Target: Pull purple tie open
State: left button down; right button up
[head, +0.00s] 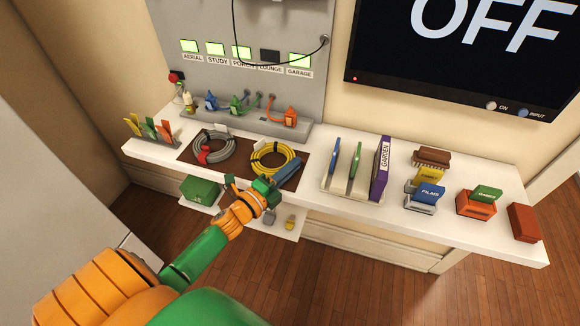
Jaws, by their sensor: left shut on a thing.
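A yellow cable coil (270,150) lies on the right part of a dark brown mat. A slate-blue to purple strip (288,168), which looks like the purple tie, sits at the coil's front right side. My left gripper (266,186) is at the front edge of the shelf, right at this strip, and is shut on it. The jaws hide where they grip, and I cannot tell whether the tie is fastened around the coil. A grey cable coil (214,146) with a red tie (203,157) lies to the left. My right gripper is not in view.
Coloured plugs stand on a grey ledge (250,121) behind the coils. A white rack (345,190) with upright blue, green and purple items is close on the right. A green box (200,188) sits on a lower shelf. Labelled card holders fill the right end.

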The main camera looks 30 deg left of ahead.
pick_arm(q)
jog(key=shift+d+m, duration=0.1)
jog(key=shift+m, duration=0.4)
jog(key=c, duration=0.9)
grip_release()
jog(key=s, duration=0.4)
jog(key=s+a+b, duration=0.1)
jog(key=s, duration=0.2)
jog(key=shift+f, duration=0.1)
